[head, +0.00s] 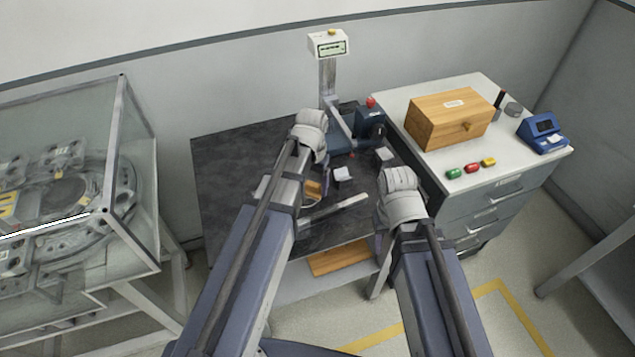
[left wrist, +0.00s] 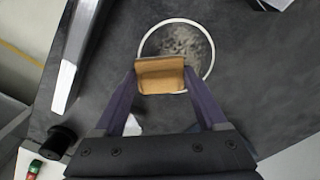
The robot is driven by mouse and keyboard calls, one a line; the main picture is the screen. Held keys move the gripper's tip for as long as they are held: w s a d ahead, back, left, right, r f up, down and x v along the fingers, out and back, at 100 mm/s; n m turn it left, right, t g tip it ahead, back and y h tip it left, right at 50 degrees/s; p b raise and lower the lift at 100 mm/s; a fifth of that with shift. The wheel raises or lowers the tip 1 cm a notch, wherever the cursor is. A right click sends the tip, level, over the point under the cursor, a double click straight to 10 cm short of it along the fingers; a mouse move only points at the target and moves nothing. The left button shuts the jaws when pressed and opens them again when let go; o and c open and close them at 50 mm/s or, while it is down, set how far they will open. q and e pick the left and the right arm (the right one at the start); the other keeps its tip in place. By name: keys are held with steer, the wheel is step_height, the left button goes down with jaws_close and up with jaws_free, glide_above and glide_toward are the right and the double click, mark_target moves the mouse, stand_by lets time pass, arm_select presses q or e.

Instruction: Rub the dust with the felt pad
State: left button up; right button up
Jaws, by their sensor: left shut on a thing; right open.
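The felt pad (left wrist: 161,76) is a small tan block between the fingertips of my left gripper (left wrist: 160,80), which is shut on it. In the left wrist view the dust (left wrist: 183,42) is a mottled pale grey patch inside a thin white ring (left wrist: 212,58) on the dark tabletop (left wrist: 245,85). The pad overlaps the lower part of the ring in that view and hides some of it. I cannot tell whether it touches the surface. In the head view the pad (head: 313,188) shows beside my left arm; the dust is hidden. My right gripper is hidden behind its arm.
A grey metal bar (head: 335,211) lies near the table's front edge. A small pale block (head: 343,174) lies behind it. A scale-like stand (head: 328,85) rises at the back. A drawer cabinet with a wooden box (head: 450,119) stands right; a glass-cased machine (head: 75,180) stands left.

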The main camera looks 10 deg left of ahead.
arm_select(q)
steer(key=shift+s+a, duration=0.35)
steer(key=shift+a, duration=0.2)
steer(key=shift+s+a, duration=0.3)
steer(key=shift+a, duration=0.25)
steer(key=shift+s+a+f, duration=0.1)
steer(key=shift+s+a, duration=0.55)
steer(key=shift+a, duration=0.2)
steer(key=shift+s+a, duration=0.6)
steer(key=shift+a, duration=0.25)
steer(key=shift+w, duration=0.15)
steer(key=shift+w+d, duration=0.55)
steer(key=shift+d, duration=0.35)
steer(key=shift+w+d, duration=0.55)
steer(key=shift+d, duration=0.3)
